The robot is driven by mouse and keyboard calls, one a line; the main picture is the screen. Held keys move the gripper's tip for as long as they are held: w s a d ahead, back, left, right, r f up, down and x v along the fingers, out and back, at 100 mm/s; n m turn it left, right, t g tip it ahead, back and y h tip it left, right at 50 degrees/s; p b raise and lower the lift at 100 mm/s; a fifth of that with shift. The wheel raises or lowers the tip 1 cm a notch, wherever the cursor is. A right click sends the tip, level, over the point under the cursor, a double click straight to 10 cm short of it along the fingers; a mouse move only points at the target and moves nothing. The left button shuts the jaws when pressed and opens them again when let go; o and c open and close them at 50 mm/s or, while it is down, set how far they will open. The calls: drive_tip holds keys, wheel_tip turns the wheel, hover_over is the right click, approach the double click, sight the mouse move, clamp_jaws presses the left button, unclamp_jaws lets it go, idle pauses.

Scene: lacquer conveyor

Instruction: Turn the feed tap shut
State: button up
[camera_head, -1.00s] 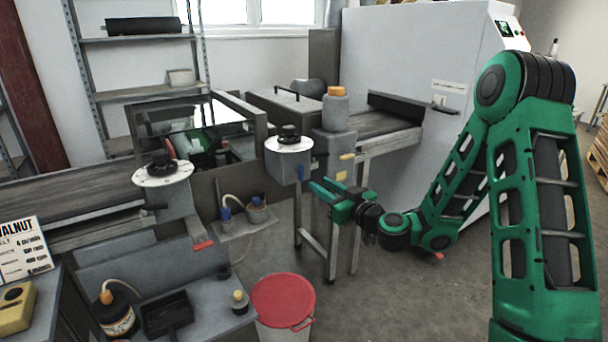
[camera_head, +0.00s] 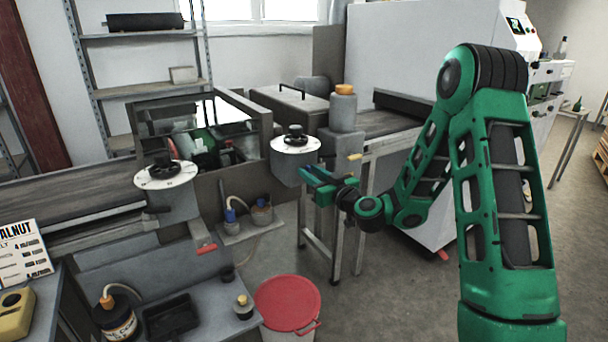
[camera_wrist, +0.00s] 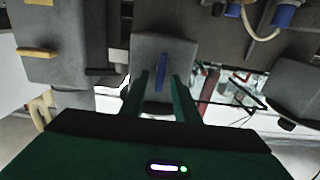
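A blue lever (camera_wrist: 161,72) stands on the face of a grey box (camera_wrist: 150,48) in the wrist view; it looks like a tap handle. My gripper (camera_wrist: 161,90) is open, with one green finger on each side of the lever's line. I cannot tell whether the fingertips touch the lever. In the head view my gripper (camera_head: 308,182) is just below the grey housing with the right white dial (camera_head: 295,145), and it largely hides the lever there.
A yellow lever (camera_head: 355,157) is right of my gripper. A red lever (camera_head: 206,248) and the left dial (camera_head: 166,175) are farther left. A red-lidded bucket (camera_head: 288,303) stands below on the floor.

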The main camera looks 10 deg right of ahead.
drive_tip(key=shift+c, duration=0.3)
drive_tip(key=shift+d, duration=0.1)
clamp_jaws()
drive_tip(key=shift+m, duration=0.4)
drive_tip(key=m, duration=0.5)
drive_tip(key=d+f+m, duration=0.1)
drive_tip(key=m, duration=1.1)
drive_tip(key=shift+w+d+f, duration=0.3)
drive_tip(key=shift+d+f, duration=0.05)
